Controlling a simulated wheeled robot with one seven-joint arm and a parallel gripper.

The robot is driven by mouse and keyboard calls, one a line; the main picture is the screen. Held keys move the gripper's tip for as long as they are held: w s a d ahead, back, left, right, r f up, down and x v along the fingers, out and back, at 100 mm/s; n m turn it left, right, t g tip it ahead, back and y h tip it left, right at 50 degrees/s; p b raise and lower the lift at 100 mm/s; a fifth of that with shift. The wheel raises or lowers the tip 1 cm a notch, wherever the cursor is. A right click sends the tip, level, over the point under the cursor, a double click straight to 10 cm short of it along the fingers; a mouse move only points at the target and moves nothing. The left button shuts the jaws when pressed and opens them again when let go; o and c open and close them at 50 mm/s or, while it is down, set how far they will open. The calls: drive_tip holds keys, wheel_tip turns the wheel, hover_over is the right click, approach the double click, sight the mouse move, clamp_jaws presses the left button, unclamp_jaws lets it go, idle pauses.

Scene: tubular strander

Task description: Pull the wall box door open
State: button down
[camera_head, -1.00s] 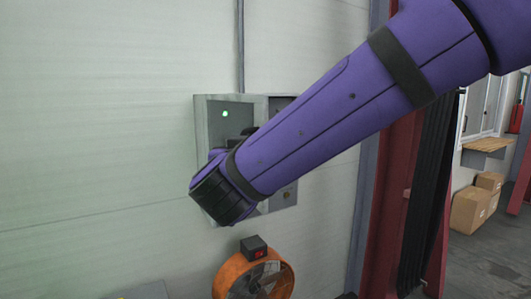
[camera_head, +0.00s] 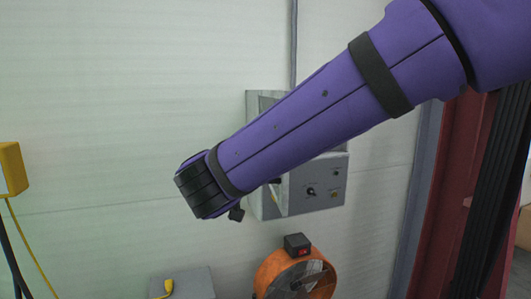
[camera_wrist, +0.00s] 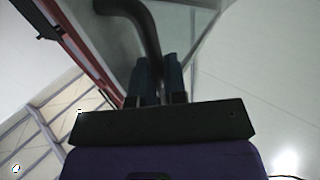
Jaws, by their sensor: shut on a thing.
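The grey wall box (camera_head: 333,187) is on the pale wall in the head view, with knobs on its lower right face. My arm crosses in front of it and hides much of it, so how far its door stands open cannot be told there. In the wrist view, a dark curved handle (camera_wrist: 146,28) runs down from a grey panel (camera_wrist: 190,32), seemingly the door, between my fingers. My gripper (camera_wrist: 161,72) is shut on this handle. In the head view my wrist is left of the box, and the fingers are mostly hidden behind it.
An orange fan (camera_head: 296,277) with a small dark box (camera_head: 297,244) on top stands below the wall box. A grey box (camera_head: 183,283) is at the bottom. A yellow box (camera_head: 12,169) with a cable is at far left. A red column (camera_head: 455,190) stands right.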

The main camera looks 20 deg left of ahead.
drive_tip(key=c, duration=1.2)
unclamp_jaws()
drive_tip(key=shift+w+r, duration=0.15)
drive_tip(key=s+a, duration=0.1)
drive_tip(key=s, duration=1)
